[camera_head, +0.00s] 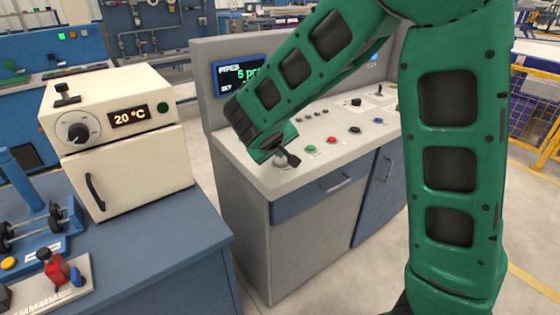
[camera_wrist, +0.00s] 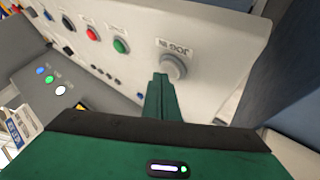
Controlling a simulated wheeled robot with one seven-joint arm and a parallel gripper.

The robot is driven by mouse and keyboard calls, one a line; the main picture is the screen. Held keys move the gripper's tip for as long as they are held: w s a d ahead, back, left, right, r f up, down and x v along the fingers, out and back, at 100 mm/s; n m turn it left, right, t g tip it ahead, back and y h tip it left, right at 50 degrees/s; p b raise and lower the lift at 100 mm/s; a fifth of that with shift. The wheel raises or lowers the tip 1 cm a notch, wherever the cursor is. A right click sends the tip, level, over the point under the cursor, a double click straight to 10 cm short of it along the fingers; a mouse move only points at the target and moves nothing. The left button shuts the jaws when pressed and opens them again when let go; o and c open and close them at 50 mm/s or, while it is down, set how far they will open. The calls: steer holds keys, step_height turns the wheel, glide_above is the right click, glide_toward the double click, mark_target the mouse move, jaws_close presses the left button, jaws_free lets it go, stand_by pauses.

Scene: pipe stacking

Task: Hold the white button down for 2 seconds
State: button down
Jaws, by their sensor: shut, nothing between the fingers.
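The white button (camera_wrist: 175,66) is a round pale knob in a grey ring, next to a "JOG IN" label on the light console top. In the head view its pale edge (camera_head: 281,160) shows at the console's near left corner, mostly behind my gripper (camera_head: 289,157). My gripper is shut and empty, pointing down at that corner. In the wrist view the closed fingertips (camera_wrist: 160,77) appear right beside the button, overlapping its left edge. I cannot tell whether they touch it or how far the button is pressed.
Green (camera_head: 311,148), red (camera_head: 332,140), black and blue (camera_head: 379,121) buttons line the console front. A screen (camera_head: 240,75) stands behind, partly covered by my arm. A cream oven (camera_head: 125,140) reading 20 °C sits on the blue bench at left.

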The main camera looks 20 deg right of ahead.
mark_target(280, 162)
steer(key=shift+f, duration=0.4)
stand_by(1.9)
stand_by(1.2)
steer(key=shift+r, duration=0.85)
steer(key=shift+r, duration=2.5)
